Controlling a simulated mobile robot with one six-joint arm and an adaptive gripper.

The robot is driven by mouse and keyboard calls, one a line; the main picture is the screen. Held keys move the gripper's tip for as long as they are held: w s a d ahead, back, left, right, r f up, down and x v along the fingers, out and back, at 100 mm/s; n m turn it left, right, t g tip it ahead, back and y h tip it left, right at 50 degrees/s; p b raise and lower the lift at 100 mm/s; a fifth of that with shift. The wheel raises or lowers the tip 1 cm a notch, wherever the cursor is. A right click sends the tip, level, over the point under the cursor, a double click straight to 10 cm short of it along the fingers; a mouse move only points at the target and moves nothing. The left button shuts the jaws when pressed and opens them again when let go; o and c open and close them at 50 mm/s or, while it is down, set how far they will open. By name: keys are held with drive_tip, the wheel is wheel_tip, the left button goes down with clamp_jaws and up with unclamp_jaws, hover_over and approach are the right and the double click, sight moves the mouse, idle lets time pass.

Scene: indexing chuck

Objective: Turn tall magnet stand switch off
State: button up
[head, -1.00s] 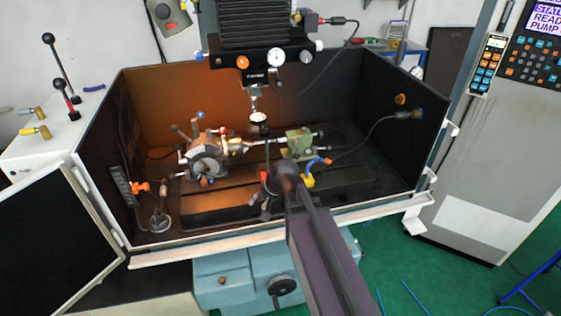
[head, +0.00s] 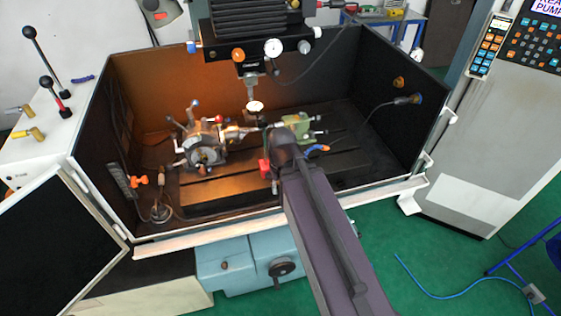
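My arm reaches into the machine enclosure from the front. Its dark wrist end (head: 284,142) is over the right part of the slotted bed. My gripper's fingers are hidden behind or merged with the dark wrist, so I cannot tell their opening. A small red part (head: 264,168) on a dark upright shape shows just left of the wrist; I cannot tell if it belongs to the tall magnet stand. A stand with a round base (head: 161,212) and a short post is at the bed's front left. No switch can be made out clearly.
The indexing chuck (head: 204,150) sits on the bed's left-middle, with several handles. A green tailstock (head: 303,128) is partly behind my arm. The enclosure's front rim (head: 215,238) runs below my arm.

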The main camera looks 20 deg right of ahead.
wheel_tip(320, 180, up, 9)
drive_tip(key=p, duration=0.8)
drive_tip(key=shift+f, duration=0.2)
drive_tip(key=shift+f, duration=0.15)
wheel_tip(320, 180, down, 9)
drive_tip(key=b, duration=0.8)
drive_tip(key=shift+r+b, duration=0.2)
drive_tip(key=shift+b, duration=0.2)
